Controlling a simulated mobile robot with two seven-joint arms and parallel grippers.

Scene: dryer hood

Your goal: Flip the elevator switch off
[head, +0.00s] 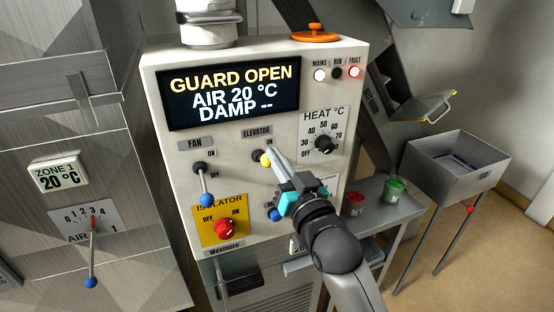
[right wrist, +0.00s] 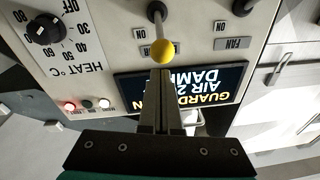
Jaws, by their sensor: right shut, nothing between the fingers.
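The elevator switch (head: 265,159) is a short lever with a yellow ball end on the upper middle of the white control panel (head: 170,135). In the right wrist view, the yellow ball (right wrist: 162,49) lies from its dark pivot toward the display, on the ON side. My right gripper (head: 273,154) is shut and empty, its fingertips right beside the ball. In the right wrist view the closed fingertips (right wrist: 161,72) point at the ball; I cannot tell whether they touch. The OFF mark of this switch is hidden by the gripper. My left gripper is not in view.
The fan lever (head: 205,184) hangs down toward OFF at the left. A red isolator knob (head: 225,229) and another blue-ended lever (head: 275,215) are below. The heat dial (head: 323,144) is close on the right. The display (head: 232,92) reads GUARD OPEN.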

